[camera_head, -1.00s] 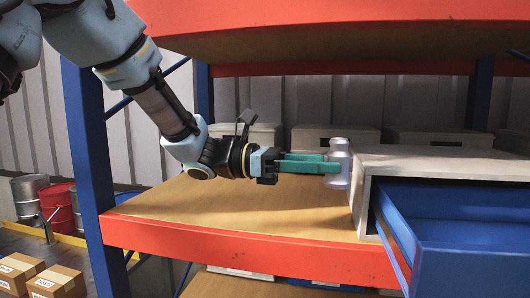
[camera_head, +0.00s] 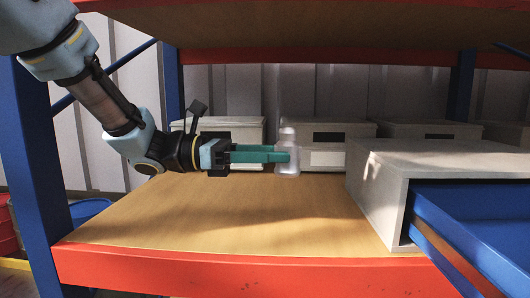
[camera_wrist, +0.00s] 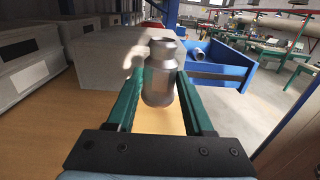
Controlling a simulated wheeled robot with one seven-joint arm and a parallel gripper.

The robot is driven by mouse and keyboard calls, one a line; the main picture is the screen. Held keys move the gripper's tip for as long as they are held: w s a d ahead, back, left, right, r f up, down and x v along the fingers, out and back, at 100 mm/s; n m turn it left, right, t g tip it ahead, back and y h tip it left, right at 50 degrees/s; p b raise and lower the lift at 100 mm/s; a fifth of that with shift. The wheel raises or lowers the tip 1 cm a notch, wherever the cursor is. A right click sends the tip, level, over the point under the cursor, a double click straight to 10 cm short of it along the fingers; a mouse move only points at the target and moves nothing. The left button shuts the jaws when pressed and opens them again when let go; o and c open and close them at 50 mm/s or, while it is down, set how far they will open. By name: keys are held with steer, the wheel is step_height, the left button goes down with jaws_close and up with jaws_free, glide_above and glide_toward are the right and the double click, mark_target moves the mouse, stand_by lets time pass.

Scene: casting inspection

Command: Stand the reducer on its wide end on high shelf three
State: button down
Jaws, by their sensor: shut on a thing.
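The reducer (camera_head: 287,165) is a silvery, bottle-like piece, upright with its narrow neck at the top and its wide end down. My gripper (camera_head: 284,154) is shut on it, its green fingers reaching in level from the left. The wrist view also shows the reducer (camera_wrist: 160,82) between the fingers of my gripper (camera_wrist: 160,68). It is over the wooden shelf (camera_head: 220,220); whether its base touches the board I cannot tell. The far finger is partly hidden in the head view.
A pale cabinet (camera_head: 440,158) with an open blue drawer (camera_head: 470,215) stands to the right of the reducer. Several grey boxes (camera_head: 330,155) line the shelf's back. An orange front beam (camera_head: 240,275) and an upper shelf (camera_head: 300,25) bound the space. The board's front middle is bare.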

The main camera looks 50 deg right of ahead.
steer(key=shift+w+r, duration=0.1)
steer(key=shift+r, duration=0.1)
steer(key=shift+f+b, duration=2.85)
steer(key=shift+f, duration=2.2)
steer(key=shift+f+b, duration=0.35)
steer(key=shift+f, duration=0.25)
steer(key=shift+c, duration=1)
jaws_free()
step_height(320, 180, up, 10)
steer(key=b, duration=0.2)
